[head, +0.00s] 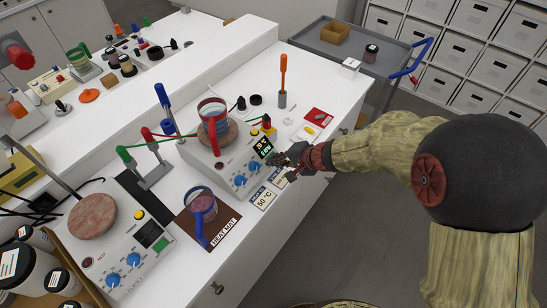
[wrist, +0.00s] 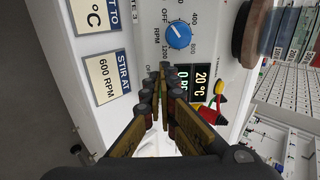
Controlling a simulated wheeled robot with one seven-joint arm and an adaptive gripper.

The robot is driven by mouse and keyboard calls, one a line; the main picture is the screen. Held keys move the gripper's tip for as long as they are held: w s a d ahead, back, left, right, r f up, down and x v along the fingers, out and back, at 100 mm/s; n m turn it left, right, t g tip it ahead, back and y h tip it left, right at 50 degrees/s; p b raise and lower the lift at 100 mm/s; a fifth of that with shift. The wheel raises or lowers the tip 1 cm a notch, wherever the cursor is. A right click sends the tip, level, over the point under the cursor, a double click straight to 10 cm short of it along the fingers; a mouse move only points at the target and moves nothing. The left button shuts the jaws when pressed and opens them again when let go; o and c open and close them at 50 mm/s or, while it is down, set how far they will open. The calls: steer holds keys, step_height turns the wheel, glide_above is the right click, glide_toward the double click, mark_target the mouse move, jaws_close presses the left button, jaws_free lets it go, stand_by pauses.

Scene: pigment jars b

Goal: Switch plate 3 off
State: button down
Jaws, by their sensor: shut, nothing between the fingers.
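Plate 3 (head: 200,152) is a white hotplate stirrer in the middle of the bench in the head view, with a glass beaker (head: 212,118) on its round brown top. Its front has two blue knobs (head: 239,180) and a dark display (head: 265,147). In the wrist view one blue knob (wrist: 179,35) shows beside the RPM scale; I cannot tell its exact setting. The display (wrist: 202,78) reads 20 °C, with a second readout partly hidden by my fingers. My gripper (head: 278,159) is shut and empty, close in front of the panel near the display; its fingertips (wrist: 160,72) also show in the wrist view.
Instruction cards (head: 263,197) lie in front of plate 3; one reads STIR AT 600 RPM (wrist: 108,78). A second hotplate (head: 125,250) stands at left. A beaker (head: 203,205) stands on the brown heat mat (head: 222,232). An orange-handled tool (head: 283,80) stands behind.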

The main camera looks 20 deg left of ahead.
steer(key=shift+w+a+f+b, duration=0.15)
steer(key=shift+a+f+b, duration=0.35)
steer(key=shift+b, duration=0.25)
steer(key=shift+d, duration=0.1)
steer(key=shift+p+v, duration=0.4)
steer(key=shift+v, duration=1.2)
steer(key=v, duration=1.2)
steer(key=shift+d+r, duration=0.25)
steer(key=shift+r, duration=0.05)
steer(key=s+d+n+g+h, duration=0.2)
steer(key=s+d+n+h, duration=0.15)
steer(key=s+d, duration=0.7)
steer(key=s+d+r+t+h, duration=0.4)
steer(key=s+d+r, duration=0.4)
steer(key=d+r, duration=0.3)
steer(key=shift+s+d+r+n+h, duration=0.15)
steer(key=shift+d+r+n+h, duration=0.25)
steer(key=shift+d, duration=0.35)
